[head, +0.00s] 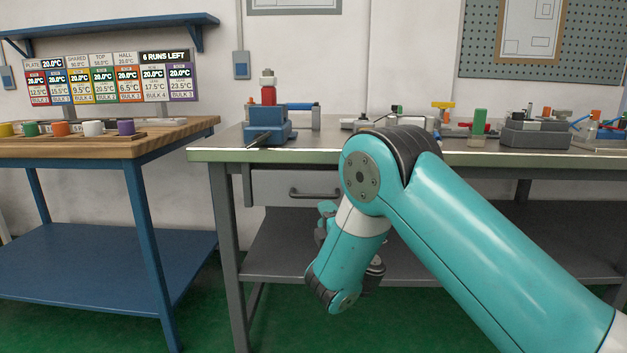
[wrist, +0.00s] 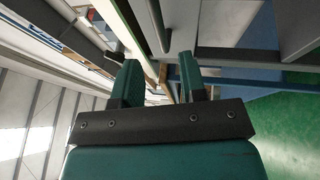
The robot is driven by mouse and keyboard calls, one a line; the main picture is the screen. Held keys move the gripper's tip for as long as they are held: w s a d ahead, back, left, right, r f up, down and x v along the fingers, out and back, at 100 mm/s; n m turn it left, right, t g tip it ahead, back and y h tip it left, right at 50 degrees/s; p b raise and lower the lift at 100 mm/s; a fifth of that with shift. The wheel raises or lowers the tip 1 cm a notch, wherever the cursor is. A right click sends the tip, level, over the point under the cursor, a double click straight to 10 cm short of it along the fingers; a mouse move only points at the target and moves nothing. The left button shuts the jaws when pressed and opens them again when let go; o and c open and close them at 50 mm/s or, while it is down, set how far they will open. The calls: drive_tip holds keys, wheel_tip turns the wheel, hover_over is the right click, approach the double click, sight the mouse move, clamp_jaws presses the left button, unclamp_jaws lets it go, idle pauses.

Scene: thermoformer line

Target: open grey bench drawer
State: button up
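The grey bench drawer (head: 272,187) hangs under the left part of the grey bench's top in the head view. Its front looks flush with the bench, so it appears shut. A dark bar handle (head: 315,194) runs across the drawer front. My gripper (head: 326,212) is just below the handle's right end in the head view, partly hidden behind my teal arm. In the wrist view my gripper (wrist: 159,62) has its two teal fingers apart with nothing between them. A grey bar that looks like the handle (wrist: 158,24) lies beyond the fingertips, apart from them.
A lower shelf (head: 285,245) lies beneath the drawer. A wooden-topped blue table (head: 105,145) stands at left. Green floor is open in front.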

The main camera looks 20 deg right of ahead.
sight(314, 196)
drive_tip(key=p+x, duration=0.1)
drive_tip(key=p, duration=0.4)
drive_tip(key=p+x, duration=0.2)
drive_tip(key=p, duration=0.3)
drive_tip(key=shift+r+p, duration=0.35)
drive_tip(key=shift+p, duration=0.05)
drive_tip(key=p+x, duration=0.1)
drive_tip(key=p, duration=0.1)
drive_tip(key=p+x, duration=0.1)
drive_tip(key=p, duration=0.1)
drive_tip(key=p+x, duration=0.1)
drive_tip(key=p, duration=0.1)
drive_tip(key=shift+w+d+f, duration=0.1)
drive_tip(key=shift+w+f, duration=0.15)
drive_tip(key=shift+p+x, duration=0.4)
drive_tip(key=shift+x, duration=0.7)
drive_tip(key=shift+w+f, duration=0.1)
drive_tip(key=shift+c, duration=0.5)
clamp_jaws()
